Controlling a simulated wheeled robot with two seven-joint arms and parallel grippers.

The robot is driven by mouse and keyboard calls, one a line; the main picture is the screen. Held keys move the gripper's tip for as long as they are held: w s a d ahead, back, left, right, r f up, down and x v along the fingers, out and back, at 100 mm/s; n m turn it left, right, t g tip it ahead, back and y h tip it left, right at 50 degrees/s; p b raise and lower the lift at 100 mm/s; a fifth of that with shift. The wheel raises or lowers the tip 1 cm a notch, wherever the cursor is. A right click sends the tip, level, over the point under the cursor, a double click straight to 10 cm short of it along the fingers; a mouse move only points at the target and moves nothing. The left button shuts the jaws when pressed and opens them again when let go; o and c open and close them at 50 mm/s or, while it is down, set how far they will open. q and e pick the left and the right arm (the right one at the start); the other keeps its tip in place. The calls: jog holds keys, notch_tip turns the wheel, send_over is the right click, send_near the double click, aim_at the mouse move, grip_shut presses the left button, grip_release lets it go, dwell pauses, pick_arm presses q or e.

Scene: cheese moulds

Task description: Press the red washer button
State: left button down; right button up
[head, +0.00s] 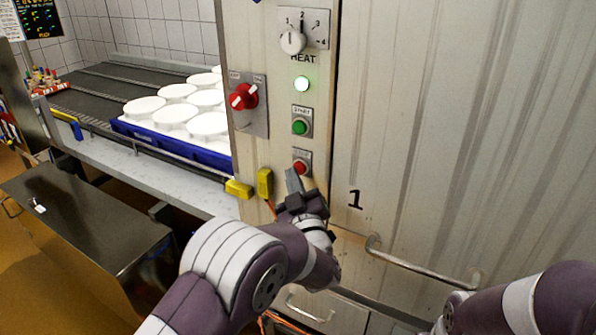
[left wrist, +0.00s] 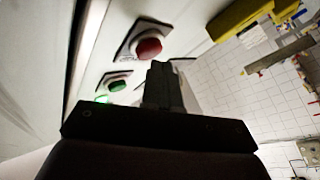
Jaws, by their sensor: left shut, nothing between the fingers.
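The red button (head: 301,168) sits in a small grey plate on the washer's front panel, below the green start button (head: 300,127). My left gripper (head: 294,182) is shut and empty, its fingertips just below and left of the red button in the head view. In the left wrist view the shut fingers (left wrist: 160,75) point up close to the red button (left wrist: 148,48), and the green button (left wrist: 118,86) is further down to the left. I cannot tell whether the fingertips touch the red button. My right gripper is out of view; only part of my right arm shows.
A blue crate (head: 180,148) of white moulds stands left. A door handle (head: 420,268) sticks out lower right.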

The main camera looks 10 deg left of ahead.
pick_arm(q)
jog(key=shift+w+d+b, duration=0.2)
jog(key=shift+w+b, duration=0.1)
jog(key=shift+w, duration=0.1)
dwell(0.7)
jog(key=shift+s, duration=0.1)
jog(key=shift+s+a, duration=0.35)
jog(key=shift+s, duration=0.4)
jog(key=s, duration=0.1)
jog(key=s+a, duration=0.1)
jog(key=s, duration=0.1)
jog(key=s+a, duration=0.1)
jog(key=shift+s, duration=0.3)
dwell(0.6)
